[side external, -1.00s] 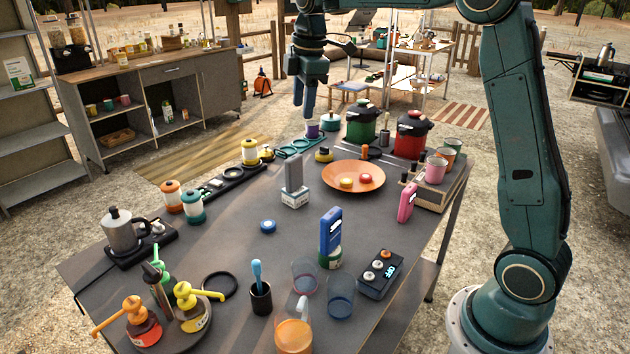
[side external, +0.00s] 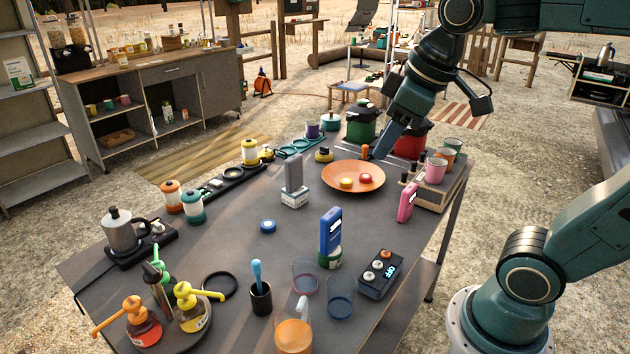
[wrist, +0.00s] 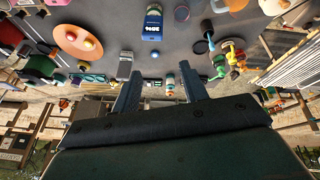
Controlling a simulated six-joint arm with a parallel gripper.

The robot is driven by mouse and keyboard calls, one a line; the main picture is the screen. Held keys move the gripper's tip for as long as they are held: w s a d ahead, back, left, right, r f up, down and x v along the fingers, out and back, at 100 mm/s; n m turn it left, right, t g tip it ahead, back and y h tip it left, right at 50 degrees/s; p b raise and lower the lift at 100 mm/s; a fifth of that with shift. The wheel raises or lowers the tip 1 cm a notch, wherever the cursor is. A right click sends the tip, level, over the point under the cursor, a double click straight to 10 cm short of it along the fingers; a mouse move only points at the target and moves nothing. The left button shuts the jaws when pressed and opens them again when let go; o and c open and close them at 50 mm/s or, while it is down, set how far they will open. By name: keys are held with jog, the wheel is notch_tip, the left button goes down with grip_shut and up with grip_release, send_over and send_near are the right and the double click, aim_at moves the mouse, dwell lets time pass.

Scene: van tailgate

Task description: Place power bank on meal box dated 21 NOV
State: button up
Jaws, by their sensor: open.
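Several upright slab-shaped devices that look like power banks stand on the table. A blue power bank (side external: 330,230) is on a round green-and-white container (side external: 330,259); it also shows in the wrist view (wrist: 152,28). A grey power bank (side external: 292,171) stands on a white labelled box (side external: 294,199) and shows in the wrist view (wrist: 125,66). A pink power bank (side external: 407,204) stands by the right edge. The label dates are too small to read. My gripper (side external: 382,147) is above the far right of the table, near the red pot, apart from all of these. Its fingers (wrist: 162,82) are open and empty.
An orange plate (side external: 352,177) with two small round items lies near the gripper. Green (side external: 361,125) and red (side external: 409,143) pots and a cup tray (side external: 440,197) stand at the back right. Clear glasses and bottles crowd the front.

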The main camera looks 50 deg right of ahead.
jog(key=s+a+f+m+t, duration=0.1)
jog(key=s+f+m, duration=0.2)
jog(key=s, duration=0.4)
jog(key=shift+f, duration=0.8)
jog(key=shift+a, duration=0.1)
dwell(0.3)
